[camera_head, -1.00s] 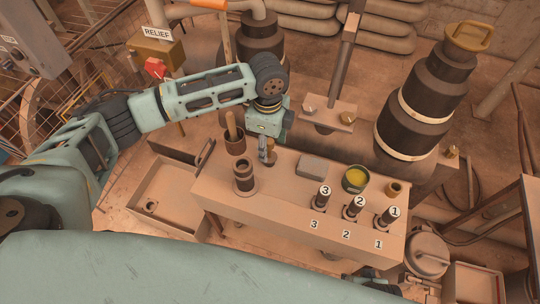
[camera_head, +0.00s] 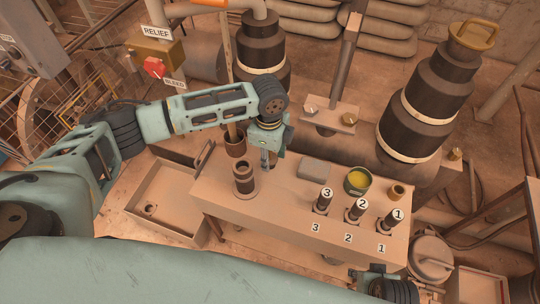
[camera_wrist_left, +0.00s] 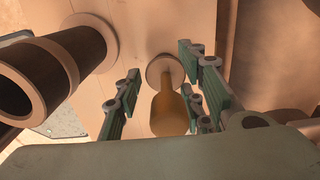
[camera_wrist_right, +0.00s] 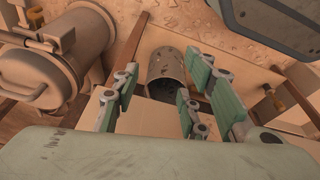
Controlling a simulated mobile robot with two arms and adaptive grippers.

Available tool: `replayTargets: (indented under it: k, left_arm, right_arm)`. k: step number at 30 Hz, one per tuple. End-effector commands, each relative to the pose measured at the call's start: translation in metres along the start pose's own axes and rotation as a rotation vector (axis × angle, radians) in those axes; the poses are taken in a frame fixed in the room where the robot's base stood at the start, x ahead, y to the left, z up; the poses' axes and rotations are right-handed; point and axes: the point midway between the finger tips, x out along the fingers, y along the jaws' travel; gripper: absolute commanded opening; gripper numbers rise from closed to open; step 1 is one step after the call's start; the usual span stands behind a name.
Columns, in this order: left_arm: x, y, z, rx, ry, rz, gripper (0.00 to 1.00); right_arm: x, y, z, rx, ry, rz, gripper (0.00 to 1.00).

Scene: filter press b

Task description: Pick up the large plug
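A piece with an amber, bulb-shaped handle (camera_wrist_left: 169,114) and a round pale flange stands on the bench; it seems to be the large plug. In the left wrist view it lies between the two finger pairs of my left gripper (camera_wrist_left: 160,95), which is open, with gaps visible on both sides of the handle. In the head view my left gripper (camera_head: 266,160) points down over the bench and mostly hides this piece. My right gripper (camera_wrist_right: 162,85) is open and empty. Its arm shows at the head view's lower right edge, with the fingers not clear there.
The bench (camera_head: 290,225) also carries a dark flanged cylinder (camera_head: 244,178) just left of my left gripper, a cup with a handle in it (camera_head: 235,145), a grey block (camera_head: 315,169), a yellow-filled tin (camera_head: 357,181), a small brass piece (camera_head: 396,191) and three numbered pegs (camera_head: 357,210).

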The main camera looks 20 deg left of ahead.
Motion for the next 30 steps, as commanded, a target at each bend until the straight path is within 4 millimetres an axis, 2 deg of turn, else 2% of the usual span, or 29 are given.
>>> replayTargets:
  k: [1,11,18,22,26,30]
  left_arm:
    - [0.0,0.0,0.0,0.0,0.0,0.0,0.29]
    - [0.0,0.0,0.0,0.0,0.0,0.0,0.02]
    - [-0.001,0.0,0.0,0.0,0.0,0.001,0.02]
    - [-0.008,0.0,0.0,0.001,0.0,0.0,0.02]
    - [-0.024,-0.001,0.0,0.0,0.001,-0.002,0.02]
    - [-0.049,-0.001,0.0,0.0,0.001,-0.002,0.02]
  right_arm:
    - [0.0,0.0,0.0,0.0,0.0,0.0,0.4]
    - [0.0,0.0,0.0,0.0,0.0,0.0,0.4]
    - [0.0,-0.001,0.0,0.0,0.0,-0.001,0.4]
    - [0.0,-0.001,0.0,0.0,0.003,-0.001,0.4]
    - [0.016,0.0,0.009,-0.001,-0.014,-0.001,0.4]
    - [0.032,-0.001,0.02,-0.003,-0.024,-0.002,0.4]
